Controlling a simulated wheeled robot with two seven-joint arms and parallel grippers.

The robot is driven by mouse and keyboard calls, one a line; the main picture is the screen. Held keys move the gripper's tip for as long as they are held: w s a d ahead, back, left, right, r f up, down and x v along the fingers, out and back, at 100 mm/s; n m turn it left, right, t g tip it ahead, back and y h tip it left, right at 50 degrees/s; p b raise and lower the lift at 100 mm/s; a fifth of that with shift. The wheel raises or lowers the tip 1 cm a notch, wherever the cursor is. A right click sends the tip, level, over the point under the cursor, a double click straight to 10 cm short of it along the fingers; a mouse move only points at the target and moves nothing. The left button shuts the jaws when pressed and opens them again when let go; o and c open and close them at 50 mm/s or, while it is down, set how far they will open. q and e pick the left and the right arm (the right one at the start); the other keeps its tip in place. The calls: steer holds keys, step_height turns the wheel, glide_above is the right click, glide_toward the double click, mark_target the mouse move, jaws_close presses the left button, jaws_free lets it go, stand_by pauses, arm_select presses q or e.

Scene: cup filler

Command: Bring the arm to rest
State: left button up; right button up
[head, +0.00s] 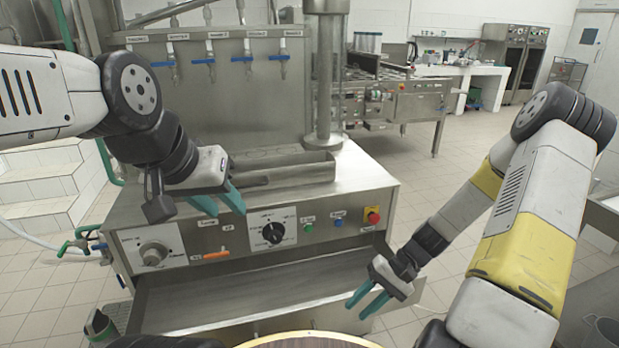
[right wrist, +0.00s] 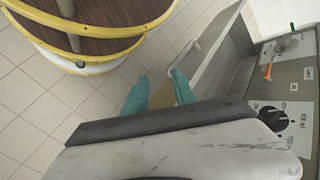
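My left gripper (head: 222,200) is in front of the upper part of the cup filler (head: 350,200), over its left control area, with its teal fingers apart and nothing between them. My right gripper (head: 368,300) hangs low in front of the machine's lower tray, pointing down and left. Its teal fingers are apart and empty, and they also show in the right wrist view (right wrist: 160,92). Neither gripper visibly holds anything. The rest of my left arm comes in from the left, and my right arm from the right.
The cup filler has a row of blue-handled taps (head: 210,62), a black dial (head: 272,232) and a red stop button (head: 373,215). A long metal tray (head: 180,312) juts out at its front. White steps (head: 45,185) stand at left. Tiled floor is open behind at right.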

step_height(320, 180, up, 28)
steer(key=s+d+n+t+h, duration=0.2)
steer(key=t+h, duration=0.4)
steer(key=s+r+t, duration=0.2)
steer(key=s+r, duration=0.3)
steer(key=r, duration=0.2)
steer(key=shift+s+a+r+n+t, duration=0.3)
steer(key=shift+s+a+t, duration=0.05)
steer(key=shift+t, duration=0.05)
